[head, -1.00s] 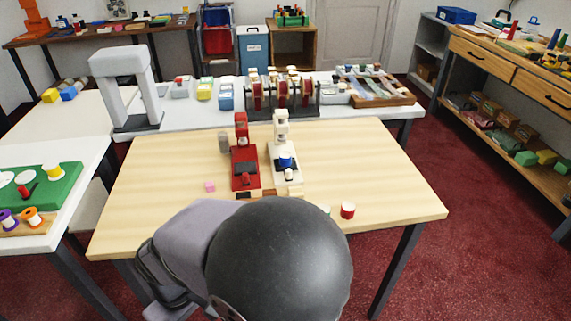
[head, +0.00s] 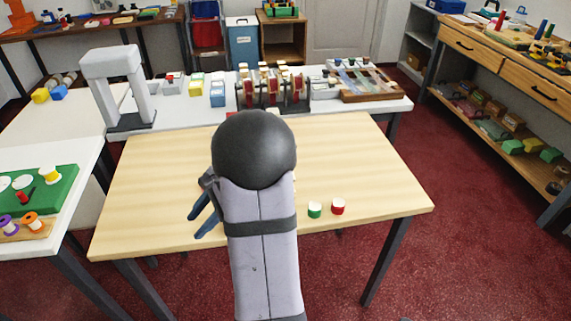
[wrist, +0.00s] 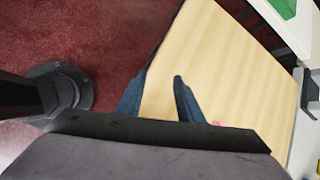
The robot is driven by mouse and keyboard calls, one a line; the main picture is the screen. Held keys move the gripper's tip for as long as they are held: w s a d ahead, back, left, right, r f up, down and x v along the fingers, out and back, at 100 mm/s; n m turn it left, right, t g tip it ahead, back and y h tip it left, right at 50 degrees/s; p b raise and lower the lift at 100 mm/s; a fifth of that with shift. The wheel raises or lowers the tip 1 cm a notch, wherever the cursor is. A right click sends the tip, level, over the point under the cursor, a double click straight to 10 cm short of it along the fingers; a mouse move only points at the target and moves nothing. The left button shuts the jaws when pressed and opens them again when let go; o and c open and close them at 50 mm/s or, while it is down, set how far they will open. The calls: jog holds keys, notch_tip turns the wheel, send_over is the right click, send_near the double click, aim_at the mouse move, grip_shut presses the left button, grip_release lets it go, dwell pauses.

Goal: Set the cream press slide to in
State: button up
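The cream press and its slide are hidden behind my arm in the head view now. About a second ago the cream press stood upright on the wooden table (head: 150,185), to the right of a red press, with a blue round part on it. The slide's present position cannot be seen. My gripper (head: 195,226) shows left of my arm, over the table's front left part, with two dark blue fingers apart. In the wrist view my gripper (wrist: 158,82) is open with nothing between the fingers, and bare wood and the table edge lie beyond them.
A green-and-white cylinder (head: 314,209) and a red-and-white cylinder (head: 338,206) stand near the table's front edge. A pink block (wrist: 216,123) peeks out beside the gripper in the wrist view. A grey arch (head: 112,62) stands at the back left. The table's right part is clear.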

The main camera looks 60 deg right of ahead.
jog(key=d+r+m+t, duration=0.1)
jog(key=d+m, duration=0.2)
jog(key=d, duration=0.2)
jog(key=d+m+t+h, duration=0.1)
jog(key=d+m+t, duration=0.1)
jog(key=d, duration=0.4)
jog(key=s+d+r+m+t+h, duration=0.1)
jog(key=d+m+t, duration=0.1)
jog(key=d, duration=0.4)
jog(key=shift+r+m, duration=0.35)
jog(key=shift+m, duration=0.55)
jog(key=s+d+m+t+h, duration=0.1)
jog(key=s+d, duration=0.3)
jog(key=s+d+f+m+t+h+b, duration=0.1)
jog(key=s+d+m, duration=0.1)
jog(key=s+d, duration=0.1)
jog(key=s+d+m+t+h, duration=0.1)
jog(key=s+d+m, duration=0.1)
jog(key=s+d, duration=0.2)
jog(key=shift+s+d+f, duration=0.2)
jog(key=shift+d, duration=0.35)
jog(key=shift+s+d+f, duration=0.15)
jog(key=shift+d, duration=0.35)
jog(key=shift+p+x, duration=0.4)
jog(key=shift+x, duration=3.3)
jog(key=shift+c, duration=0.7)
grip_shut()
